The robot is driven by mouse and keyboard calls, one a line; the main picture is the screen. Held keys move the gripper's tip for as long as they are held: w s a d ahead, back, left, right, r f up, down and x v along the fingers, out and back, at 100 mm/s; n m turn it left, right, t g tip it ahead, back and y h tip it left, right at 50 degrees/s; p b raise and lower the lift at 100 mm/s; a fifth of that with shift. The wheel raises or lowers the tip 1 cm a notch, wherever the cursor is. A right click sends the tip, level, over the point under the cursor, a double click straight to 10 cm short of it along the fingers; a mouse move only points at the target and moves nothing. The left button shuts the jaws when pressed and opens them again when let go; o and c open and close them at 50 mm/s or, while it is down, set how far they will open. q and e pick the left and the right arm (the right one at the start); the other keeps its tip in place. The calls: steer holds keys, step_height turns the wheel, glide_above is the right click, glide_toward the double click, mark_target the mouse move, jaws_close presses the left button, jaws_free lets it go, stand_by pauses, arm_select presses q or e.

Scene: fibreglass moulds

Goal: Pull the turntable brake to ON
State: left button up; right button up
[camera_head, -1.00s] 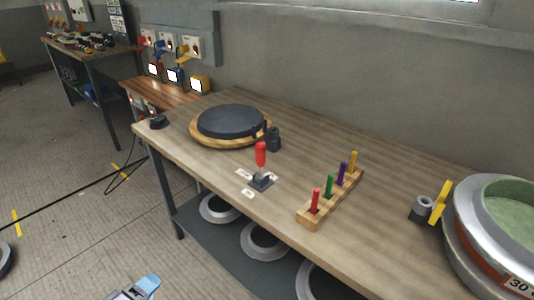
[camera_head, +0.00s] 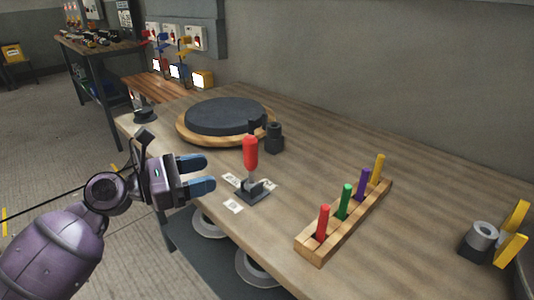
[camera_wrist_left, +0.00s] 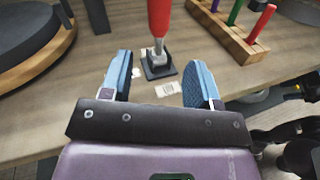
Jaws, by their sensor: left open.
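The brake lever has a red handle (camera_head: 250,154) on a dark base (camera_head: 252,191), standing nearly upright on the wooden bench. Small white labels (camera_head: 233,206) lie around its base. The dark round turntable (camera_head: 225,117) on its wooden ring sits behind and left of it. My left gripper (camera_head: 205,175) is open and empty, just left of the lever, its blue fingertips pointing toward it. In the left wrist view the red handle (camera_wrist_left: 159,17) rises beyond and between the open blue fingers (camera_wrist_left: 159,85), apart from them. My right gripper is not in view.
A wooden rack (camera_head: 345,222) with red, green, purple and yellow pegs stands right of the lever. A dark post (camera_head: 274,138) stands beside the turntable. A grey cylinder with yellow parts (camera_head: 484,238) is at the far right. Bench between lever and rack is clear.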

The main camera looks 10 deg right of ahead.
mark_target(254, 150)
arm_select(q)
steer(key=shift+n+g+h, duration=0.4)
steer(key=shift+n+g, duration=0.2)
steer(key=x, duration=0.4)
steer(key=r+b+x, duration=0.1)
steer(key=x, duration=0.2)
steer(key=w+r+b+x, duration=0.1)
steer(key=x, duration=0.3)
steer(key=shift+w+d, duration=0.15)
steer(key=shift+d, duration=0.05)
steer(key=shift+d+r, duration=0.2)
steer(key=shift+d, duration=0.25)
jaws_close()
